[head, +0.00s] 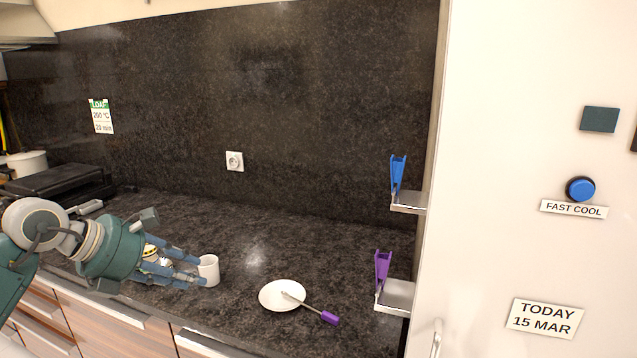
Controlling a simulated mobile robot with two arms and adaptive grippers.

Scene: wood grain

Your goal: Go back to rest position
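My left gripper (200,271) reaches in from the left, low over the dark counter. Its two blue fingers are spread apart, with the tips at the left side of a white cup (210,270). The cup stands upright on the counter; the near fingertip overlaps its lower left edge in the picture. I cannot tell whether the fingers touch it. Small yellow, black and white items (150,255) show partly behind the fingers, too hidden to identify. My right gripper is not in view.
A white plate (275,295) holds the end of a purple-handled utensil (329,317). Blue (397,172) and purple (382,266) holders sit on wall brackets at right, beside a white fridge (480,200). A black appliance (60,185) stands at left. The back middle counter is clear.

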